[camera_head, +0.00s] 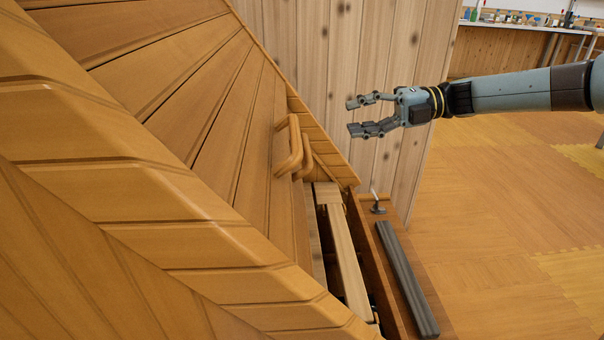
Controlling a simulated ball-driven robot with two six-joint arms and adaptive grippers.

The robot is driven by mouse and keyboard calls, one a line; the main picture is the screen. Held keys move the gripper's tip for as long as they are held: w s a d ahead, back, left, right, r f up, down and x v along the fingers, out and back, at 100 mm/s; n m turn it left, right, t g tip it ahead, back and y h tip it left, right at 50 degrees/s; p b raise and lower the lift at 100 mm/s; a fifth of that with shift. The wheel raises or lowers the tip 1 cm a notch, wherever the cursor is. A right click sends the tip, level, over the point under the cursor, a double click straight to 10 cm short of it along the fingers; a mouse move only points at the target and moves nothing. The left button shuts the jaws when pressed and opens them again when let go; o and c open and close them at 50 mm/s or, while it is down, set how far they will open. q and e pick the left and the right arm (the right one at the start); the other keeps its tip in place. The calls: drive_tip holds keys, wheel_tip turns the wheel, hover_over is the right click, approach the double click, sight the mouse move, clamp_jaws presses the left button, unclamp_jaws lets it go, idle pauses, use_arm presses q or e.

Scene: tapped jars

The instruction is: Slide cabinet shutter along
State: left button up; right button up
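A large wooden cabinet (110,200) fills the left of the view, tilted in the picture. Its plank-faced shutter (215,105) carries a wooden bar handle (294,150) near its right edge. Right of the handle a narrow gap shows part of the cabinet's inside. My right gripper (352,116) comes in from the right, its fingers pointing left. Its fingers are apart with nothing between them. It is to the right of the handle and does not appear to touch it. My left gripper is not in view.
A low wooden unit (394,222) at the cabinet's right end bears a dark grey bar (407,278) and a small metal fitting (377,204). A pale plank wall (340,60) stands behind. A cluttered bench (530,25) is far back right. The wooden floor (500,220) at right is clear.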

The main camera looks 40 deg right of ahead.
drive_tip(key=b, duration=0.2)
approach(305, 146)
drive_tip(key=b+x, duration=0.1)
drive_tip(key=x, duration=0.2)
drive_tip(key=b+x, duration=0.2)
drive_tip(key=x, duration=0.1)
drive_tip(key=f+b+x, duration=0.1)
drive_tip(key=x, duration=0.2)
drive_tip(key=shift+b, duration=0.3)
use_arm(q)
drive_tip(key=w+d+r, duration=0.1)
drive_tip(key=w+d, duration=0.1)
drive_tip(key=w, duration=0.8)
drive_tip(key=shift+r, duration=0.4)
use_arm(e)
drive_tip(key=shift+w+a, duration=0.2)
drive_tip(key=shift+a, duration=0.05)
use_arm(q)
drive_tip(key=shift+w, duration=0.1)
use_arm(e)
drive_tip(key=shift+c, duration=0.2)
clamp_jaws()
drive_tip(key=shift+w, duration=0.1)
